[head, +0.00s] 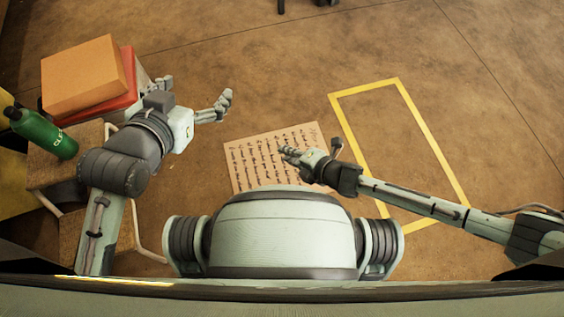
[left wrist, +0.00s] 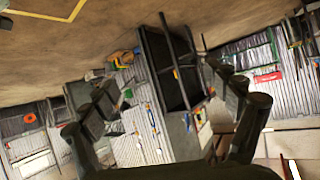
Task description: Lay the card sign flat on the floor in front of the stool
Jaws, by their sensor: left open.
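The card sign (head: 262,143), a tan sheet with dark handwriting, appears to lie flat on the brown floor in the middle of the head view. Its lower edge is hidden behind my body. My right gripper (head: 300,160) overlaps the sign's right part; whether it touches the sign is unclear. My left gripper (head: 195,94) is open and empty, left of and above the sign in the picture. Its spread fingers also show in the left wrist view (left wrist: 168,98). The wooden stool (head: 92,134) stands at the left, partly hidden by my left arm.
An orange box (head: 82,75) on a red one (head: 125,101) and a green bottle (head: 45,135) stand at the left near my left arm. A yellow outlined rectangle (head: 432,128) marks the floor right of the sign. The floor beyond the sign is clear.

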